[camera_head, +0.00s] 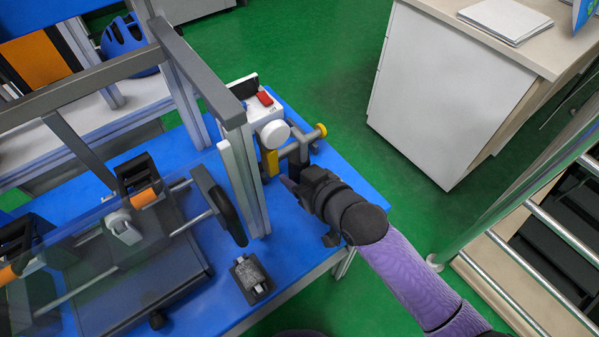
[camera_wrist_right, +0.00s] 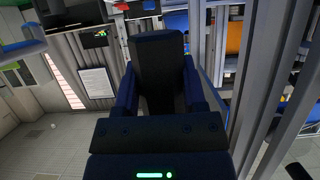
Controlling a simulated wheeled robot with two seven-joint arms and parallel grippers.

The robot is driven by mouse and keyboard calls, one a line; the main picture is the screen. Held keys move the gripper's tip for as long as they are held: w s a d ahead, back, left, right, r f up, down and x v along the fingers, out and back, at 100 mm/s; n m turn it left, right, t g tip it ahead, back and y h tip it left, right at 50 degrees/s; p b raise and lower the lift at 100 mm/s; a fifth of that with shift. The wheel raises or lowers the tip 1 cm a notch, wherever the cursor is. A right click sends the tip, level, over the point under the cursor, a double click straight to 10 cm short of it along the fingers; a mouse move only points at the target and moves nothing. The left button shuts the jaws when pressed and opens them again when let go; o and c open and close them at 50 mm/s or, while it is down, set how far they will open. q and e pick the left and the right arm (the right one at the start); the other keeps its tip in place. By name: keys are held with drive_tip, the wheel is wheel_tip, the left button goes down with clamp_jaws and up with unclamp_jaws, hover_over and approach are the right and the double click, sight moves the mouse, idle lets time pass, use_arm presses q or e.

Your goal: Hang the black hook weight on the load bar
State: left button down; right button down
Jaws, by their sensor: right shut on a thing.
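My right gripper (camera_head: 292,184) reaches in from the lower right in the head view, over the blue table's right end. In the right wrist view its two dark blue fingers (camera_wrist_right: 160,90) are shut on a black block, which I take to be the black hook weight (camera_wrist_right: 158,65). A grey bar with yellow ends, apparently the load bar (camera_head: 299,143), is just beyond the fingertips. Whether the weight touches it cannot be told. My left gripper is not in view.
A grey upright frame (camera_head: 244,180) stands left of the gripper. A white box with a red switch (camera_head: 264,98) is behind it. A clear panel and rails fill the left. A white cabinet (camera_head: 440,95) stands right.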

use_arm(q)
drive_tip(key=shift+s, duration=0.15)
use_arm(e)
drive_tip(key=shift+r, duration=0.15)
